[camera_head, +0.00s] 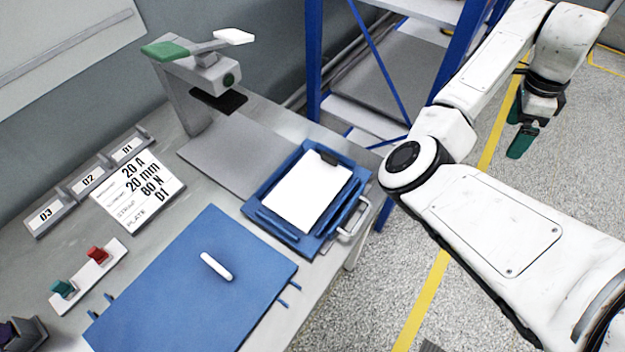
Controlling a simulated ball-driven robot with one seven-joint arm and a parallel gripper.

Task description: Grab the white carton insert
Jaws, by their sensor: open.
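A flat white rectangular piece (312,194) lies on a blue tray (262,230) on the workbench, with a dark clip-like part at its upper edge. It looks like the white carton insert, but I cannot be sure. My gripper (522,138) is open and points down at the upper right, over the floor and well to the right of the bench. Its teal fingers are small in this view, and nothing shows between them. My gripper is far from the white piece and touches nothing.
A blue panel (190,290) with a short white bar (216,267) lies at the front of the bench. A grey press-like fixture (195,90) stands behind. A printed sign (138,193), labelled holders and a red-and-teal button strip (88,277) sit left. Blue shelving (313,60) stands behind.

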